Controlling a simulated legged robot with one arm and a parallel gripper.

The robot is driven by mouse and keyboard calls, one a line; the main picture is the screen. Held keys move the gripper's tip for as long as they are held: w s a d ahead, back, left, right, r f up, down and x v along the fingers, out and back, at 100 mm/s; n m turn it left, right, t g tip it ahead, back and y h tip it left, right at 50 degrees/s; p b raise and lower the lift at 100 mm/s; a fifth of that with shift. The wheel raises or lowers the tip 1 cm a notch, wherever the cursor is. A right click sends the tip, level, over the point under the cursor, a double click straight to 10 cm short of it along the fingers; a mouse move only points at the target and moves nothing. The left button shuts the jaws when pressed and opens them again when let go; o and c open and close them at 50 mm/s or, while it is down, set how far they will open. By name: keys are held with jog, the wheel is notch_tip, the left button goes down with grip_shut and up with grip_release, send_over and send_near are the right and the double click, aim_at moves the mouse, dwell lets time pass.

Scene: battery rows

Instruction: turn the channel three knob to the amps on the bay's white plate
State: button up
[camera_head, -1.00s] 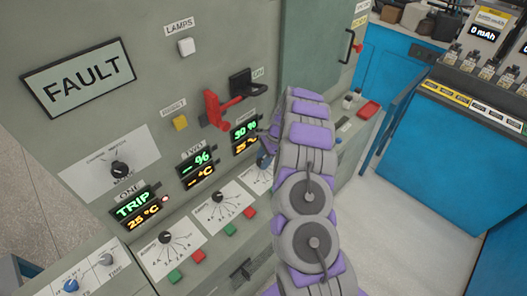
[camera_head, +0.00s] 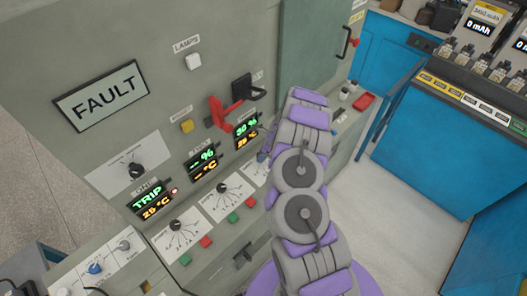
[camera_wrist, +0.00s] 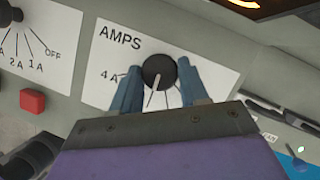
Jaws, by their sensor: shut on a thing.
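The channel three knob (camera_wrist: 159,70) is round and black, on a white dial plate (camera_wrist: 103,62) printed AMPS. A 4 A mark shows at its left; the other figures are hidden behind my gripper. The knob's white pointer line slants down and slightly left. My gripper (camera_wrist: 158,82) has its blue fingers on either side of the knob and is shut on it. In the head view my arm covers the knob, and only part of the third dial plate (camera_head: 257,171) shows. White plates (camera_head: 486,106) sit on the blue bay at right; I cannot read an amps figure there.
Left of the knob are a neighbouring dial (camera_head: 222,188) and a red button (camera_wrist: 32,101). Above are a red lever (camera_head: 220,114) and a FAULT sign (camera_head: 101,95). A green door (camera_head: 314,50) stands behind my arm. The floor (camera_head: 390,220) at right is clear.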

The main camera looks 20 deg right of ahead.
jog(key=shift+w+a+r, duration=0.1)
jog(key=shift+w+r, duration=0.05)
jog(key=shift+w, duration=0.05)
jog(key=o, duration=1)
jog(key=shift+a, duration=0.1)
jog(key=shift+s, duration=0.1)
jog(key=shift+d+r, duration=0.15)
jog(key=shift+d, duration=0.1)
jog(key=p+v, duration=0.1)
jog(key=v, duration=1.5)
jog(key=shift+r, duration=0.4)
jog(key=shift+s+f, duration=0.1)
